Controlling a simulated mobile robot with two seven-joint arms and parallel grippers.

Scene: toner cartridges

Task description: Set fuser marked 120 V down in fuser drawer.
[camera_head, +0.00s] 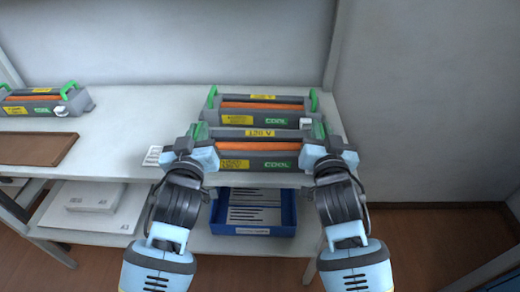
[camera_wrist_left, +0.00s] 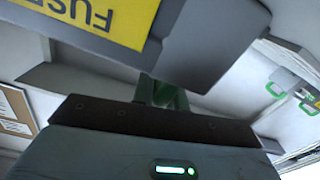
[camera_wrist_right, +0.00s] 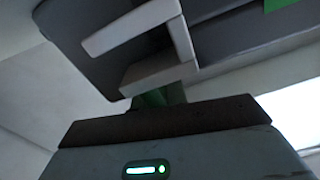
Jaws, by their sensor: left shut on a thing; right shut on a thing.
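The fuser marked 120 V (camera_head: 246,147) is a grey unit with an orange roller and yellow and green labels. It is held level in front of me in the head view. My left gripper (camera_head: 197,135) is shut on the green handle at its left end. My right gripper (camera_head: 318,135) is shut on the green handle at its right end. I cannot identify a fuser drawer in these views.
Another grey fuser (camera_head: 262,107) stands on the white table (camera_head: 140,110) just behind the held one. A third fuser (camera_head: 42,103) stands at the far left by a brown board (camera_head: 35,149). A blue tray (camera_head: 253,230) with papers sits on the lower shelf.

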